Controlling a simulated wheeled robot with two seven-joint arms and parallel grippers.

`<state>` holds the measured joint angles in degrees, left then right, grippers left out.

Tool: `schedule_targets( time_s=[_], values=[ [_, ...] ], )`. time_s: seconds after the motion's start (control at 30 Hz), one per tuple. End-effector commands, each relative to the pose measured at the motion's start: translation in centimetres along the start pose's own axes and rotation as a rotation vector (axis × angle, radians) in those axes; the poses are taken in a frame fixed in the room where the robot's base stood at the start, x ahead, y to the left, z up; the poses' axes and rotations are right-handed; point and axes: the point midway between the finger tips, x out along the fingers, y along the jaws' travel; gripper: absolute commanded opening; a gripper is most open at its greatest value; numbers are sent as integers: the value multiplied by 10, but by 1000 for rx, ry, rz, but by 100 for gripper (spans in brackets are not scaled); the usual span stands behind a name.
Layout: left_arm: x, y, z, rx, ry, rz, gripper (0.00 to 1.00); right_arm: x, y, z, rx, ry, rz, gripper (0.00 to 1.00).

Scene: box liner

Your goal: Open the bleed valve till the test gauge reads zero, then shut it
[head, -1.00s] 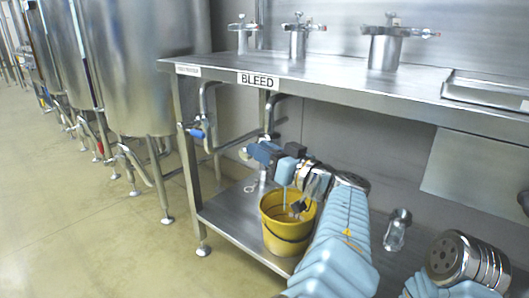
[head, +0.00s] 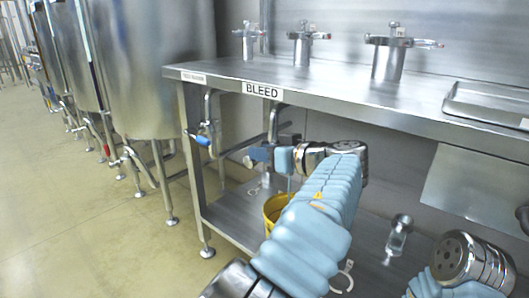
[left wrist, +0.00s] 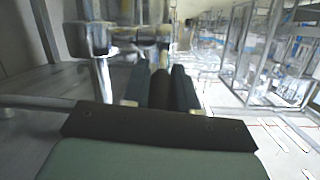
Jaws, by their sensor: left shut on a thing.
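The bleed valve's steel pipe (head: 273,124) comes down below the BLEED label (head: 262,90) under the bench edge. My left gripper (head: 262,155) is at the lower end of this pipe and hides most of the valve. In the left wrist view its two fingers (left wrist: 161,92) are shut on a dark bar, which looks like the valve handle. A small round part (head: 247,161) sits just left of the gripper; I cannot tell whether it is the test gauge, and no reading is legible. A thin pale line (head: 289,184) runs down toward the yellow bucket (head: 270,209). My right gripper is out of view.
A second pipe with a blue-handled valve (head: 203,140) is to the left. Steel fittings (head: 387,56) and a tray (head: 487,101) stand on the bench top (head: 340,82). A clear jar (head: 398,234) is on the lower shelf (head: 232,211). Large tanks (head: 155,70) stand at left; the floor there is clear.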

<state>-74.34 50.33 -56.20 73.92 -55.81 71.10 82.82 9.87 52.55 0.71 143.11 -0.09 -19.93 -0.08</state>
Motion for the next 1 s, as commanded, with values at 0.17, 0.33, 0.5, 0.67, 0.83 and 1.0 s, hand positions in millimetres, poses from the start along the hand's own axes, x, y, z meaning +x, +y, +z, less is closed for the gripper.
schedule_targets(
  time_s=[0.17,0.33,0.5,0.67,0.83,1.0],
  values=[
    [0,0,0,0,1,1,39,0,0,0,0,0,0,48],
    [0,0,0,0,1,0,48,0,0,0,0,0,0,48],
    [0,0,0,0,1,0,48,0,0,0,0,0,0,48],
    [-15,1,-1,0,2,2,48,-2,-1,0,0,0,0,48],
    [-54,1,-2,-1,3,4,48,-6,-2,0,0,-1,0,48],
    [-96,1,-2,-1,3,4,48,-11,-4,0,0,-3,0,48]
  ],
)
